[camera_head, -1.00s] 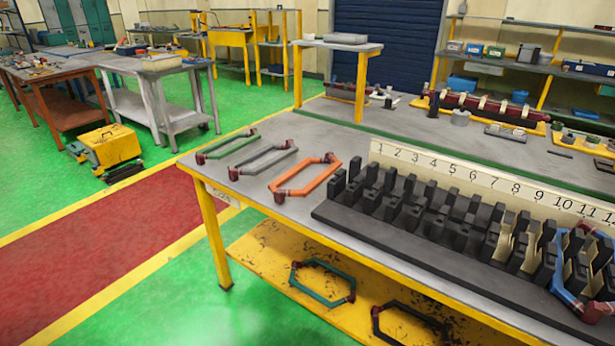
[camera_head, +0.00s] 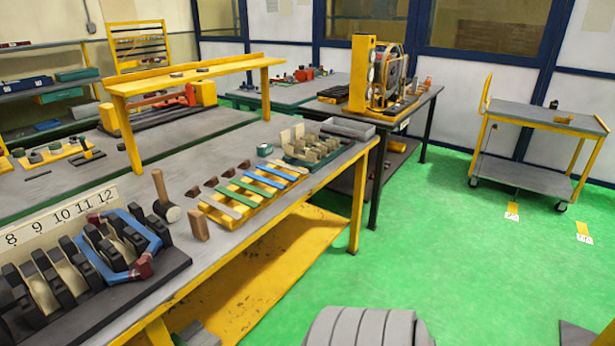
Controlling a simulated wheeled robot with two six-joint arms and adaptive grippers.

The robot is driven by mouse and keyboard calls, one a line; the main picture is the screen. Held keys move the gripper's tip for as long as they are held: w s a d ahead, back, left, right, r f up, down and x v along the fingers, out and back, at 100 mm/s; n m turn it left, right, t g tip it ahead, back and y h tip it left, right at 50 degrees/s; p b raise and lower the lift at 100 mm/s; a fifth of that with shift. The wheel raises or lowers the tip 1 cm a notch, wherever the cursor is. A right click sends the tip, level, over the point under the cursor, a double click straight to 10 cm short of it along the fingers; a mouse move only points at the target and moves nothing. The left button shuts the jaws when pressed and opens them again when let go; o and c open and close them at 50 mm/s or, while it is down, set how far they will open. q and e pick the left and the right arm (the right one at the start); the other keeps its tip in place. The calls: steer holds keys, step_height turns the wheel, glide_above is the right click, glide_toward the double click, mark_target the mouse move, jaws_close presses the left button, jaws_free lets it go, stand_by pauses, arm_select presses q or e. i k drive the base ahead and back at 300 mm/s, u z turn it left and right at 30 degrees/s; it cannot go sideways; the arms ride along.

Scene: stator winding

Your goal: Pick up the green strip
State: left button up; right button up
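The green strip (camera_head: 237,193) lies flat among several coloured strips on a yellow slotted rack (camera_head: 228,220) near the workbench's right-hand front edge. A grey strip (camera_head: 220,207) lies on its near side and a blue strip (camera_head: 257,180) on its far side. The green strip is fully visible and nothing covers it. Neither of my grippers can be seen in the head view.
A wooden mallet (camera_head: 165,200) and a wooden block (camera_head: 199,225) stand left of the rack. The numbered black stator fixture (camera_head: 95,270) with a blue coil (camera_head: 138,240) is at left. A green-based holder (camera_head: 312,148) stands beyond the strips. Green floor at right is largely open.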

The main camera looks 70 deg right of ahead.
mark_target(264, 193)
steer(key=z, duration=1.95)
